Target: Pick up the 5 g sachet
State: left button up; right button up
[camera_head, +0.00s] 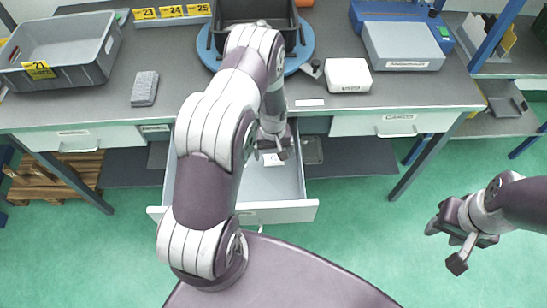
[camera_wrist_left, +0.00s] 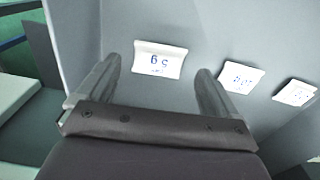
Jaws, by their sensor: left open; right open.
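The 5 g sachet (camera_wrist_left: 158,58) is a small white packet with blue print, upside down in the left wrist view. It lies on the grey floor of the open drawer (camera_head: 290,212). My left gripper (camera_head: 271,150) reaches down into the drawer and is open and empty. In the left wrist view its fingertips (camera_wrist_left: 157,72) stand either side of the sachet's near part, with gaps on both sides; the height gap is unclear. In the head view the gripper partly hides the drawer's contents. My right gripper (camera_head: 447,246) is open and empty, over the green floor at right.
Two more white sachets lie in a row to the right, a middle one (camera_wrist_left: 238,78) and a far one (camera_wrist_left: 295,92). The drawer wall (camera_wrist_left: 70,35) runs close on the left. The bench (camera_head: 170,85) above carries a grey crate (camera_head: 98,66) and a white box (camera_head: 348,75).

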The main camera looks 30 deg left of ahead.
aim_at(274, 159)
pick_arm(q)
notch_tip(274, 159, down, 3)
jog(key=shift+w+d+r, duration=0.1)
jog(key=shift+w+r, duration=0.05)
jog(key=shift+r, duration=0.05)
jog(key=c, duration=1.1)
